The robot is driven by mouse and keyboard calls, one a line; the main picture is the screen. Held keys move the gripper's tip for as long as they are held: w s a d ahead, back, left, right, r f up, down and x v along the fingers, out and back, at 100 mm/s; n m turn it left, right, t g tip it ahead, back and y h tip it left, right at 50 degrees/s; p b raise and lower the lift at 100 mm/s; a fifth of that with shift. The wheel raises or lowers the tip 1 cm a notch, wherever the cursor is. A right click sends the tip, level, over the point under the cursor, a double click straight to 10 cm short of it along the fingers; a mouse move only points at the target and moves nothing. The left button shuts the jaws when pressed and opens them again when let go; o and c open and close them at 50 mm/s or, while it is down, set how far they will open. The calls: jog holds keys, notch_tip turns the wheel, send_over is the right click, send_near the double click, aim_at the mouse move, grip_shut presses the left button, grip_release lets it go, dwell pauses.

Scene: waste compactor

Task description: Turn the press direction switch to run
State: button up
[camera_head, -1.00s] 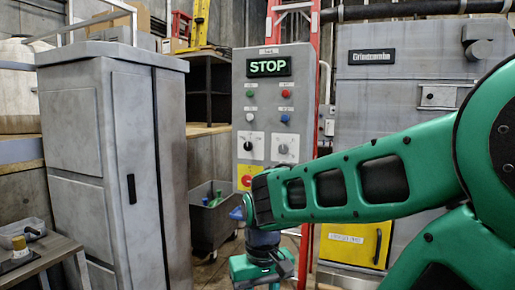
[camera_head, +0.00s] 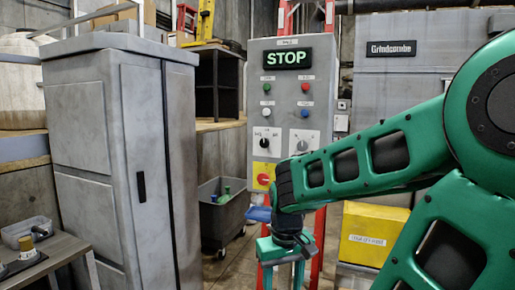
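The grey control panel (camera_head: 250,108) stands upright at the centre, with a lit STOP sign (camera_head: 288,58) at its top. Low on the panel are two rotary switches on white plates: a black-knobbed one (camera_head: 265,142) at left and a grey-knobbed one (camera_head: 302,145) at right. Their labels are too small to read, so I cannot tell which is the press direction switch. My gripper (camera_head: 283,265) hangs at the end of my green arm, below the switches and apart from them in the picture. Its fingers are not clear, and part of it is cut off by the bottom edge.
Green (camera_head: 266,87), red (camera_head: 305,87), white (camera_head: 266,112) and blue (camera_head: 305,113) buttons sit above the switches. A red emergency button (camera_head: 264,180) on yellow is below, beside my arm. A grey cabinet (camera_head: 105,150) stands left, a wheeled bin (camera_head: 222,215) between.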

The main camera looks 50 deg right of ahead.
jog(key=w+d+n+h, duration=0.2)
jog(key=w+d+h, duration=0.1)
jog(key=w+d, duration=0.7)
jog(key=n+t+h, duration=0.6)
jog(key=n+h, duration=0.2)
jog(key=h, duration=0.5)
send_near(264, 144)
jog(key=shift+x, duration=4.4)
